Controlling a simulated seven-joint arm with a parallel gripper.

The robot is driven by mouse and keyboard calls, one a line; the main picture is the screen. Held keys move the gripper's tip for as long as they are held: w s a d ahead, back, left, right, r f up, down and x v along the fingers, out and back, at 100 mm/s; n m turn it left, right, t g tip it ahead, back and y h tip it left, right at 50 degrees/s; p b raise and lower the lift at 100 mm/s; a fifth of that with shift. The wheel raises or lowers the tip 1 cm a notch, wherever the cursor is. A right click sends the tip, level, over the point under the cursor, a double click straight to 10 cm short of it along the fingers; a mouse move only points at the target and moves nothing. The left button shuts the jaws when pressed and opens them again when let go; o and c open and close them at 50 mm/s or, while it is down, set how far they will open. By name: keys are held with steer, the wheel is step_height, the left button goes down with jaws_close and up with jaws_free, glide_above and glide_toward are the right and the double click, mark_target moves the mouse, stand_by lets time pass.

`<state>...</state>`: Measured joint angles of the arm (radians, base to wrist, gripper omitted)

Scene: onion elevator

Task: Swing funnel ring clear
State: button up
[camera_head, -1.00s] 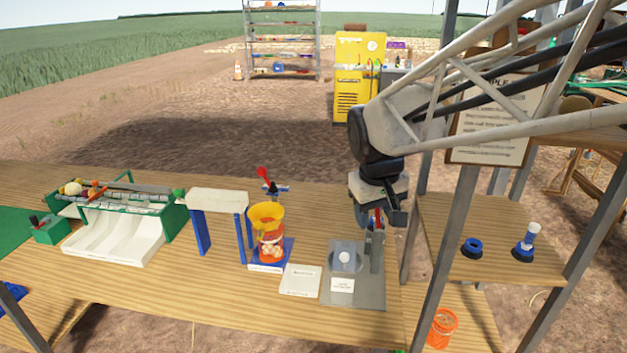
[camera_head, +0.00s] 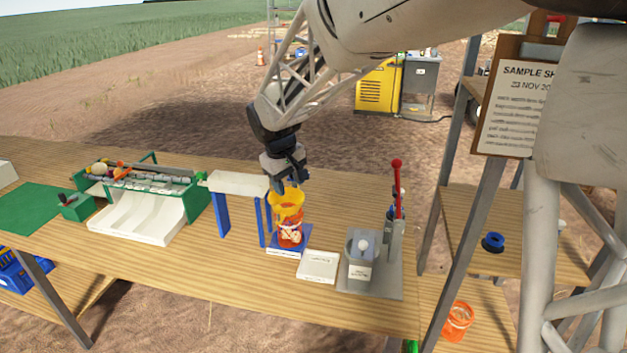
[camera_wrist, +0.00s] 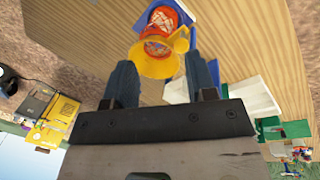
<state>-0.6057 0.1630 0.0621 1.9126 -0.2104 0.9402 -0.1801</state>
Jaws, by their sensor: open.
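The yellow funnel ring (camera_head: 287,208) sits over an orange mesh container (camera_head: 290,236) with pale onions inside. The container stands on a blue-and-white base (camera_head: 287,253). In the wrist view the funnel ring (camera_wrist: 153,70) has a small yellow tab on its right side, and the orange container (camera_wrist: 164,20) shows beyond it. My gripper (camera_head: 289,187) is just above and behind the funnel's rim. In the wrist view my gripper's (camera_wrist: 160,70) two fingers are apart on either side of the ring. Contact cannot be told. The arm hides what stands behind the funnel.
A white-topped stand on blue legs (camera_head: 239,184) is close left of the funnel. A white flat box (camera_head: 318,267) and a grey plate with a red-handled lever (camera_head: 397,180) are to the right. A green-framed sorter (camera_head: 140,215) is farther left. The front table edge is clear.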

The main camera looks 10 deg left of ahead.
glide_above(277, 206)
steer(key=s, duration=0.1)
step_height(277, 206, down, 2)
steer(key=shift+s+a+n, duration=0.1)
steer(key=shift+a+n, duration=0.3)
steer(key=shift+a, duration=0.05)
steer(key=shift+f, duration=0.15)
steer(key=shift+w+d+f, duration=0.15)
steer(key=shift+w+f, duration=0.05)
steer(key=shift+f, duration=1.05)
steer(key=shift+w+d+f, duration=0.15)
steer(key=shift+w+f, duration=0.05)
steer(key=shift+f, duration=1)
steer(key=shift+w+d+f, duration=0.15)
steer(key=shift+w+f, duration=0.05)
steer(key=shift+f, duration=1.05)
steer(key=shift+c, duration=0.3)
jaws_close()
